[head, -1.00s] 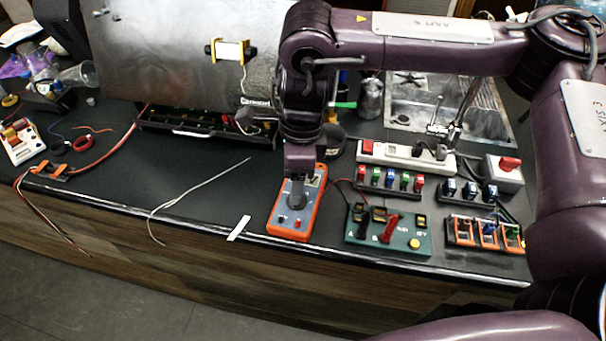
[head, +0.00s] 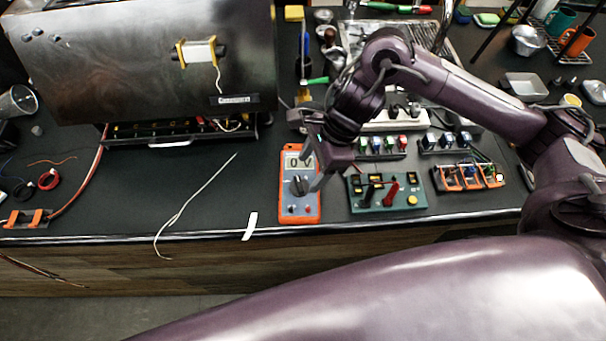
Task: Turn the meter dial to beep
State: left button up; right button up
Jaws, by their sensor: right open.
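The orange meter (head: 300,210) lies on the dark bench near its front edge. Its display (head: 296,162) seems to read "0 V". The round dark dial (head: 298,186) sits in the middle of its grey face, with small sockets below. My right gripper (head: 314,168) is open at the meter's right side, with its fingers over the right edge of the face. The dial shows clear to the left of the fingers and nothing is held. I cannot tell how high the fingertips are above the meter. My left gripper is not in view.
A green board (head: 386,203) with a red clip and yellow button lies just right of the meter. An orange-framed terminal block (head: 468,178) is further right. A white strip (head: 250,226) and a thin wire lie left. The brewer's metal body (head: 140,60) stands at back left.

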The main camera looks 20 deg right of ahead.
aim_at(300, 183)
jog(key=x, duration=0.4)
jog(key=shift+r, duration=0.1)
jog(key=shift+w+a+f, duration=0.1)
jog(key=shift+a+f, duration=0.1)
jog(key=shift+f, duration=0.25)
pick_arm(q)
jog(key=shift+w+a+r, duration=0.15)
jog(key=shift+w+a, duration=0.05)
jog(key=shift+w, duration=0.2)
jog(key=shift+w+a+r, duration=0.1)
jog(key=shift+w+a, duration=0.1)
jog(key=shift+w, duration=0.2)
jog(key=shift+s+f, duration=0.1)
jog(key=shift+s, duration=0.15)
pick_arm(e)
jog(key=c, duration=1)
